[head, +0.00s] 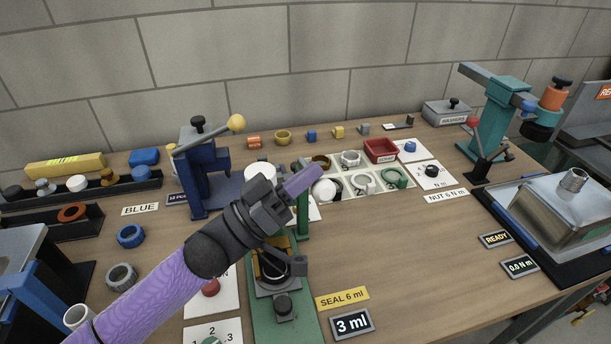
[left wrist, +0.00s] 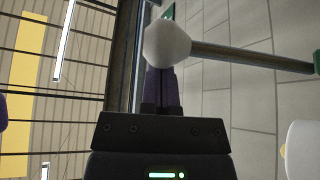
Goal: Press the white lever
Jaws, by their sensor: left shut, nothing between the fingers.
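In the left wrist view, the white knob (left wrist: 167,43) sits on a grey rod (left wrist: 250,58) at the tips of my fingers. I cannot tell whether they touch. My left gripper (head: 303,180) is shut and empty, with its purple fingers together above the green press (head: 272,320). The fingers also show in the left wrist view (left wrist: 162,88). My gripper hides most of the lever's rod in the head view. My right gripper is out of view.
A blue press with a yellow-knobbed lever (head: 236,122) stands left of my gripper. A white tray with rings (head: 350,182) lies to the right. A teal press with a red-knobbed lever (head: 473,122) stands farther right.

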